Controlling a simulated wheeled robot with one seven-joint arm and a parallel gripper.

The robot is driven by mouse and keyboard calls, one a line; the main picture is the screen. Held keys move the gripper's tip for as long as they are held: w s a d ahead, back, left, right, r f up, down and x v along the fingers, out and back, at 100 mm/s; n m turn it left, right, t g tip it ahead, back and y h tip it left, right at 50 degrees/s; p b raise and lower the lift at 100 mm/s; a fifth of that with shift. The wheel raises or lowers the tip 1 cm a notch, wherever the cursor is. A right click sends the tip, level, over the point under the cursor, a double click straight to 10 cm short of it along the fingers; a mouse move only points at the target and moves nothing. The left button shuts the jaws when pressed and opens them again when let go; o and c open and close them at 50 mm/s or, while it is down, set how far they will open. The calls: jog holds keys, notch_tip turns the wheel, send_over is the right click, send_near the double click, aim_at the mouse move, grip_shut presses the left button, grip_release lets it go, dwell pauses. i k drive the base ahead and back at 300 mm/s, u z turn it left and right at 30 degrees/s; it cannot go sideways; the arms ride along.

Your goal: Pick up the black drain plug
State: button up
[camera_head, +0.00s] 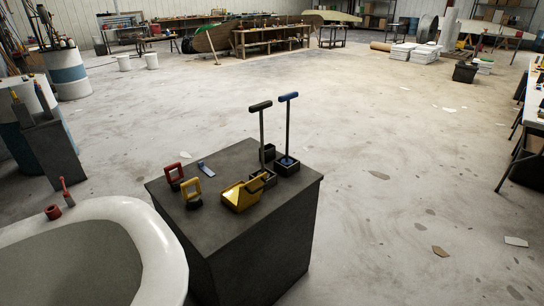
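A tall T-handled piece with a black grip (260,106) and a thin dark stem stands upright on the grey block (240,260); it looks like the black drain plug, though I cannot be sure. Its lower end is among small dark open boxes (267,152) and cannot be made out. A similar piece with a blue grip (289,96) stands just to its right, its foot in a dark box. My gripper is not in view.
A yellow scoop-like container (242,194), a yellow-handled piece (191,190), a red-handled piece (174,176) and a small blue item (206,169) share the block top. A white-rimmed basin (160,250) stands at left. Floor to the right is mostly clear.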

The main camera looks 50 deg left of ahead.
aim_at(260, 107)
jog(key=u, duration=0.35)
jog(key=i, duration=1.05)
jog(key=u, duration=1.1)
jog(key=i, duration=0.8)
jog(key=u, duration=0.45)
